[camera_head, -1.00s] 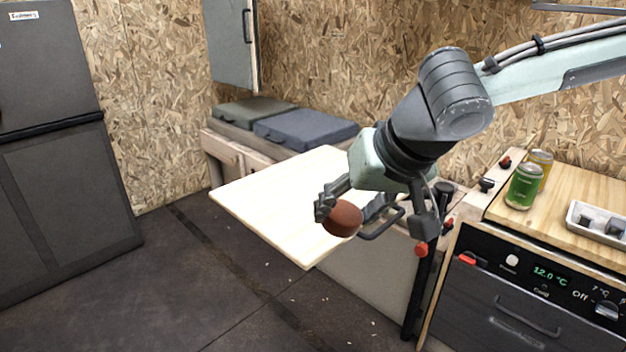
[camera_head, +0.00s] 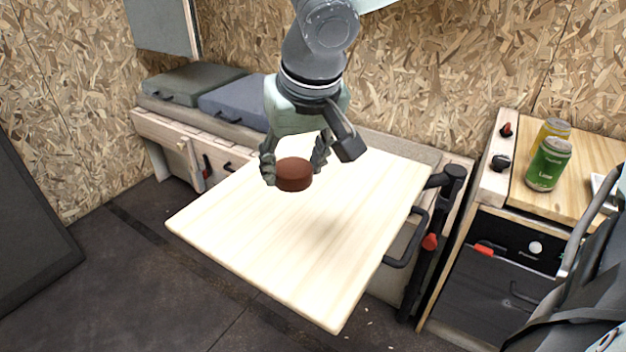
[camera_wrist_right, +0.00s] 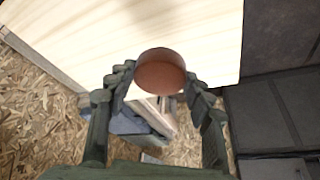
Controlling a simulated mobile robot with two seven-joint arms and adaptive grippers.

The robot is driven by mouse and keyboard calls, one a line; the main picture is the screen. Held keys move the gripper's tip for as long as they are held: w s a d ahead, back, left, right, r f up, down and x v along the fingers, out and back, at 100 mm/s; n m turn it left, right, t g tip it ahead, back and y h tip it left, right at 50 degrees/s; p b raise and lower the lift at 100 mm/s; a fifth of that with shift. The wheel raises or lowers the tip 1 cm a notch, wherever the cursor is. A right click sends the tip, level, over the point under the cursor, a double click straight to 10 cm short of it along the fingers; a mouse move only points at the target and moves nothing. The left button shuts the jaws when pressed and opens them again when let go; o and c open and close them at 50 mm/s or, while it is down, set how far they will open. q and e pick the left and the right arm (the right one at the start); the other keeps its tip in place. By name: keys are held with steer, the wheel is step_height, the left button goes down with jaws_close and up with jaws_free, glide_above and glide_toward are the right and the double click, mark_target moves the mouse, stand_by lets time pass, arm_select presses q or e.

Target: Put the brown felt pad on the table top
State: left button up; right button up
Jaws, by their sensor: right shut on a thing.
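The brown felt pad (camera_head: 294,175) is a small round reddish-brown disc. My right gripper (camera_head: 296,168) is shut on it, one finger on each side, over the pale wooden table top (camera_head: 290,245). The pad looks to be held above the surface; how high I cannot tell. In the right wrist view the pad (camera_wrist_right: 160,72) sits between the fingertips (camera_wrist_right: 160,80), with the table top (camera_wrist_right: 120,25) behind it. My left gripper is not in view.
A green can (camera_head: 548,164) and a yellow can (camera_head: 553,131) stand on the wooden counter at the right. A black post (camera_head: 432,240) stands at the table's right edge. Cushions (camera_head: 238,103) lie on the bench behind. The table top is otherwise bare.

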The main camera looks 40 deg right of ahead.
glide_above(324, 195)
steer(key=s, duration=0.2)
steer(key=f, duration=0.5)
steer(key=shift+w+a+f, duration=0.2)
steer(key=shift+w+f, duration=0.05)
steer(key=shift+f, duration=0.15)
steer(key=shift+d+f, duration=0.1)
steer(key=shift+f, duration=0.15)
step_height(324, 195, down, 3)
steer(key=shift+r, duration=0.2)
steer(key=shift+f, duration=0.55)
steer(key=shift+b, duration=0.35)
steer(key=shift+f, duration=0.1)
steer(key=o, duration=0.9)
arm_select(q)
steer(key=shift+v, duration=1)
arm_select(e)
steer(key=shift+o, duration=0.3)
